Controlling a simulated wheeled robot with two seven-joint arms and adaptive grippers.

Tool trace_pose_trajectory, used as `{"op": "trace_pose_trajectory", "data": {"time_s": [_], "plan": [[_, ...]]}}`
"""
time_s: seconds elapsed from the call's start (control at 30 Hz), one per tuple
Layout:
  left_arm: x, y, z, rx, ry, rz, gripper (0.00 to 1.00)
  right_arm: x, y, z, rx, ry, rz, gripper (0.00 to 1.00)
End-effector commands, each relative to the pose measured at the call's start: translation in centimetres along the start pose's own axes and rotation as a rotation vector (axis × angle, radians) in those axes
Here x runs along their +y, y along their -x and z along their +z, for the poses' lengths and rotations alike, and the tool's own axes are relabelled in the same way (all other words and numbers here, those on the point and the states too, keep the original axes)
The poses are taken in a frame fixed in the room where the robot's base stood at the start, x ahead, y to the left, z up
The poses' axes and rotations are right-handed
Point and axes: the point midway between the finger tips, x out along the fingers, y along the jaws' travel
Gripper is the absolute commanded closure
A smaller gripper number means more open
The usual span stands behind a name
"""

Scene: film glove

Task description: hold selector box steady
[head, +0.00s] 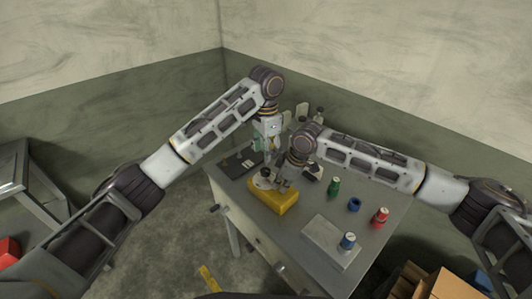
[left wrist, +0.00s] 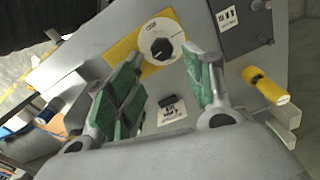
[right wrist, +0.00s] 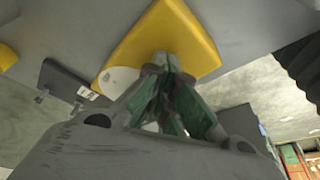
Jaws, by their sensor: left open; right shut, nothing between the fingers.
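The selector box is a yellow box (head: 280,201) on the grey table. It has a round white dial plate (head: 263,180) with a black knob, clearest in the left wrist view (left wrist: 161,47). My right gripper (head: 284,184) is shut and empty. In the right wrist view its closed fingertips (right wrist: 165,68) are over the yellow box (right wrist: 172,38), at or just above its surface; I cannot tell whether they touch. My left gripper (left wrist: 165,72) is open and empty, with its green-padded fingers spread near the dial.
On the table (head: 310,207) stand a green bottle (head: 333,187), a blue ring (head: 354,205) and a red bottle (head: 380,218). A grey block (head: 321,238) lies near the front right, with a blue-topped item (head: 347,242) by it. A yellow cylinder (left wrist: 264,86) shows in the left wrist view.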

Motion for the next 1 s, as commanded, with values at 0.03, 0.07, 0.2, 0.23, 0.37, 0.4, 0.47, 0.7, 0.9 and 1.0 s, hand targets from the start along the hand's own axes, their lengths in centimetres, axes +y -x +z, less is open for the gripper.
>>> {"op": "trace_pose_trajectory", "data": {"time_s": [0.03, 0.07, 0.2, 0.23, 0.37, 0.4, 0.47, 0.7, 0.9, 1.0], "plan": [[0.1, 0.0, 0.0, 0.001, -0.002, 0.001, 0.46, -0.3, -0.7, 0.5, -0.011, -0.002, -0.010, 1.00], [0.1, 0.0, 0.0, 0.000, -0.001, 0.001, 0.46, -0.3, -0.7, 0.5, -0.011, -0.002, -0.010, 1.00], [0.0, -0.1, 0.0, -0.001, 0.000, 0.001, 0.46, -0.3, -0.7, 0.5, -0.011, -0.003, -0.010, 1.00], [0.0, -0.1, 0.0, -0.001, 0.000, 0.000, 0.46, -0.3, -0.7, 0.5, -0.011, -0.003, -0.010, 1.00], [-0.1, -0.1, 0.1, 0.001, 0.001, 0.001, 0.58, -0.3, -0.7, 0.5, -0.011, -0.003, -0.010, 1.00], [-0.1, -0.1, 0.1, 0.003, 0.001, 0.001, 0.58, -0.3, -0.7, 0.5, -0.011, -0.003, -0.010, 1.00], [-0.2, -0.1, 0.2, 0.010, 0.001, 0.002, 0.58, -0.3, -0.7, 0.5, -0.011, -0.003, -0.010, 1.00], [-0.7, 0.1, 1.1, 0.080, -0.003, 0.009, 0.58, -0.3, -0.7, 0.5, -0.011, -0.003, -0.010, 1.00], [-0.9, 0.6, 2.2, 0.177, -0.013, 0.016, 0.58, -0.3, -0.7, 0.5, -0.012, -0.003, -0.010, 1.00], [-1.0, 1.0, 3.0, 0.227, -0.020, 0.016, 0.58, -0.3, -0.7, 0.5, -0.012, -0.003, -0.010, 1.00]]}}
